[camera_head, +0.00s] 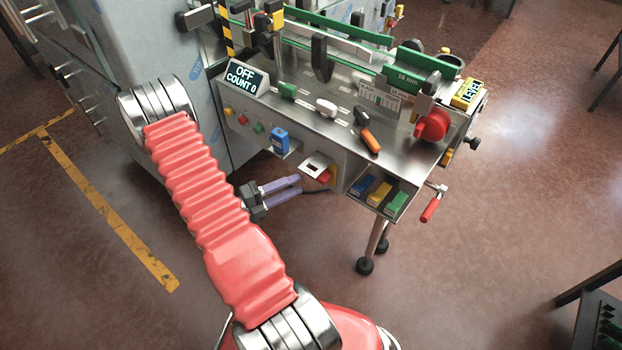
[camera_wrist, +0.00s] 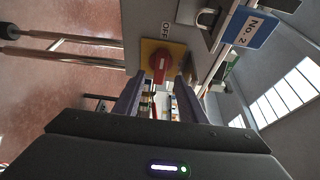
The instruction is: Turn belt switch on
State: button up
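The belt switch is a red rotary knob (camera_wrist: 159,65) on a yellow plate (camera_wrist: 176,52), with an OFF label (camera_wrist: 166,28) beside it in the wrist view. In the head view, the red knob (camera_head: 323,177) shows on the front of the metal machine, below its top. My gripper (camera_wrist: 160,85) is open, its two purple fingers pointing at the knob. The knob shows in the gap between the fingertips; I cannot tell whether they touch it. In the head view, my gripper (camera_head: 299,186) is just left of the switch. The machine's display (camera_head: 245,77) reads OFF and COUNT 0.
In the head view, an open shelf with blue, yellow and green blocks (camera_head: 380,192) lies right of the switch. A red-handled crank (camera_head: 430,209) sticks out farther right. Floor is clear below my gripper.

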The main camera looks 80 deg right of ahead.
jog(key=x, duration=0.6)
jog(key=shift+s+d, duration=0.25)
jog(key=shift+s, duration=0.05)
jog(key=shift+c, duration=0.7)
jog(key=shift+f, duration=0.1)
grip_shut()
jog(key=shift+a, duration=0.15)
